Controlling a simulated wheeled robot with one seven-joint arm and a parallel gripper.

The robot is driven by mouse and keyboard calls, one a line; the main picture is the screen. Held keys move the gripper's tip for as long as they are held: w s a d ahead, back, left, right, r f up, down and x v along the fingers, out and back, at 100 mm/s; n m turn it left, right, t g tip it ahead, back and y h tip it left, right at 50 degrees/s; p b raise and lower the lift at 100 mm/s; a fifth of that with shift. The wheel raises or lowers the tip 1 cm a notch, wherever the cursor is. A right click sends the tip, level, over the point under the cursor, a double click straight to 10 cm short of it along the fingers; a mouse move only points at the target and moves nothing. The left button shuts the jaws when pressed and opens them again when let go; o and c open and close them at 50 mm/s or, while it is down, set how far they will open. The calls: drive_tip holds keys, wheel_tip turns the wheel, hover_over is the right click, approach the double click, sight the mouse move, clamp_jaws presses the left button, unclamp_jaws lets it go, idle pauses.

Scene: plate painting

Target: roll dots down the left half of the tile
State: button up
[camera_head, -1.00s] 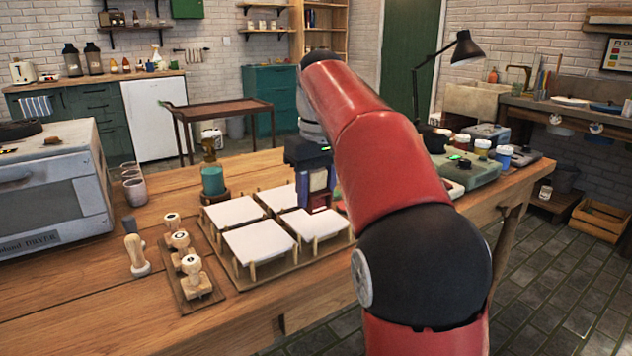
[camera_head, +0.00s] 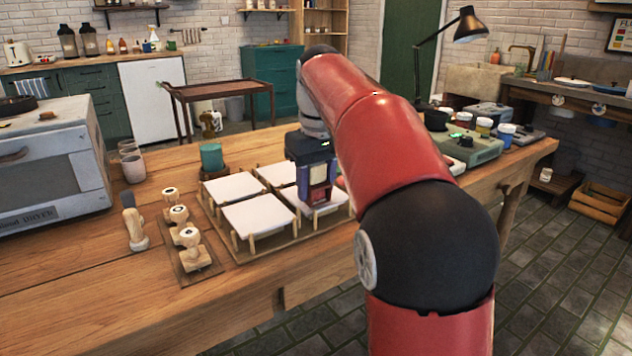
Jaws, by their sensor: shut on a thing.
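Several white tiles stand on short pegs over a wooden board (camera_head: 243,256) on the bench: front left (camera_head: 258,215), back left (camera_head: 233,187), back right (camera_head: 276,174) and front right (camera_head: 331,202). My gripper (camera_head: 317,202) points down over the front right tile and covers its left and middle part. It is shut on a tool. The tool is mostly hidden by the jaws, so I cannot make out its shape. I cannot tell whether it touches the tile. No dots can be made out on the tiles.
A wooden rack (camera_head: 196,266) with three round-topped stamps and a standing brush (camera_head: 134,228) are at left. A green cup (camera_head: 212,157) stands behind the tiles. A grey oven (camera_head: 50,165) is far left. Jars and boxes are at right behind my arm.

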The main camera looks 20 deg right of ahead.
drive_tip(key=shift+f, duration=0.4)
idle(0.5)
drive_tip(key=shift+w, duration=0.3)
idle(0.3)
drive_tip(key=shift+a+f, duration=0.1)
drive_tip(key=shift+w+a+p, duration=0.1)
drive_tip(key=shift+w+p, duration=0.3)
drive_tip(key=shift+p, duration=0.4)
drive_tip(key=shift+w+a, duration=0.2)
drive_tip(key=shift+w, duration=0.35)
idle(0.5)
